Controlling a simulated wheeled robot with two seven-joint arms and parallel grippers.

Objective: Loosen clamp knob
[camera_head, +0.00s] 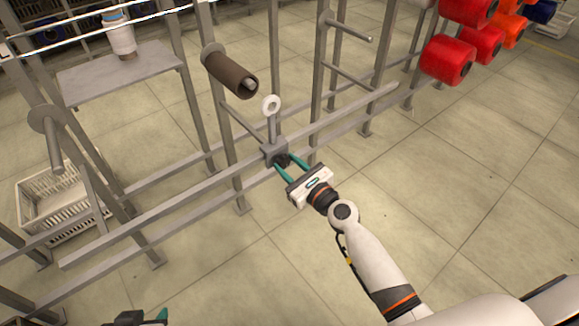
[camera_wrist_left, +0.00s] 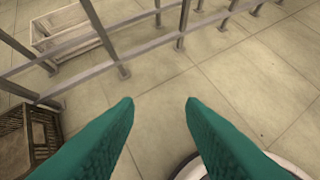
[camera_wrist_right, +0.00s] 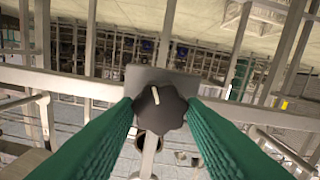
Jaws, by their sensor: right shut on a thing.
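The clamp knob (camera_wrist_right: 160,108) is black and lobed, with a pale line mark on its face, in the right wrist view. It sits on the front of a grey clamp block (camera_head: 274,149) on the frame's rail. My right gripper (camera_head: 284,165) has its green fingers on both sides of the knob, shut on it. A short post with a white ring (camera_head: 271,104) rises from the clamp block. My left gripper (camera_wrist_left: 160,105) is open and empty above the floor, away from the clamp; only its tip shows at the bottom of the head view.
A brown bobbin tube (camera_head: 229,75) sits on a peg above and left of the clamp. Grey rails (camera_head: 350,108) and uprights run across. Red spools (camera_head: 447,60) hang at upper right. A white crate (camera_head: 60,195) stands at left. The floor in front is clear.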

